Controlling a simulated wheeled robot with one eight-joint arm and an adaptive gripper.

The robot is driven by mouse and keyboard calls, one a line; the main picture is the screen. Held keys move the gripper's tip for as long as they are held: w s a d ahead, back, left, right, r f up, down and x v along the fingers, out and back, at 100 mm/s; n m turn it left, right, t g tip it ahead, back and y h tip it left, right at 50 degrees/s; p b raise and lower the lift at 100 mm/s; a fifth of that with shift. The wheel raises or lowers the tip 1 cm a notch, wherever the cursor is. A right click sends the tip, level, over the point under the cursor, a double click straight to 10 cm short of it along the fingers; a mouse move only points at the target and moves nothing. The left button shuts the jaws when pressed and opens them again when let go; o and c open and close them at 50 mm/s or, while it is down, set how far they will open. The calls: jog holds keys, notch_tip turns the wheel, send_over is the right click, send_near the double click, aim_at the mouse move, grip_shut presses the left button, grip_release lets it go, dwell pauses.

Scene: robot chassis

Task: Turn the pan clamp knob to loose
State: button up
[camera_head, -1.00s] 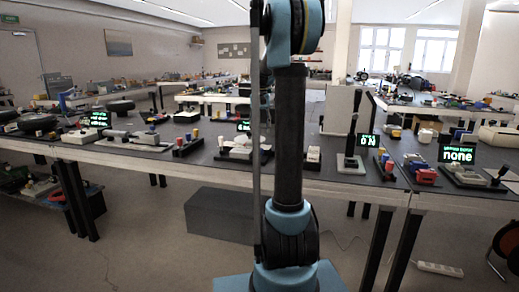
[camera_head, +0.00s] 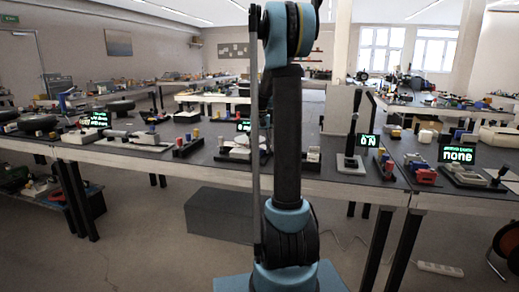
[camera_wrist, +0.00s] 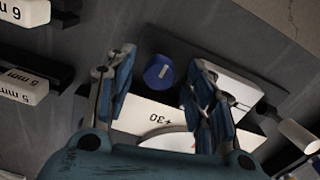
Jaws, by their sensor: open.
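I see no finger touching the knob. In the head view my own arm hides my gripper. No label shows whether the knob is loose or tight.
White blocks marked "6 mm" (camera_wrist: 25,12) and "5 mm" (camera_wrist: 22,85) lie at the left in the wrist view. A pale box (camera_wrist: 228,85) is close by the right finger. In the head view the long bench (camera_head: 340,180) carries many small devices and lit displays (camera_head: 457,154).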

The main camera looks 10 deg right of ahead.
aim_at(260, 149)
jog(key=c, duration=1.1)
jog(key=shift+o, duration=0.2)
jog(key=shift+n, duration=0.4)
jog(key=o, duration=1.1)
jog(key=shift+c, duration=0.2)
jog(key=shift+r, duration=0.15)
notch_tip(260, 149, up, 12)
jog(key=shift+f, duration=0.2)
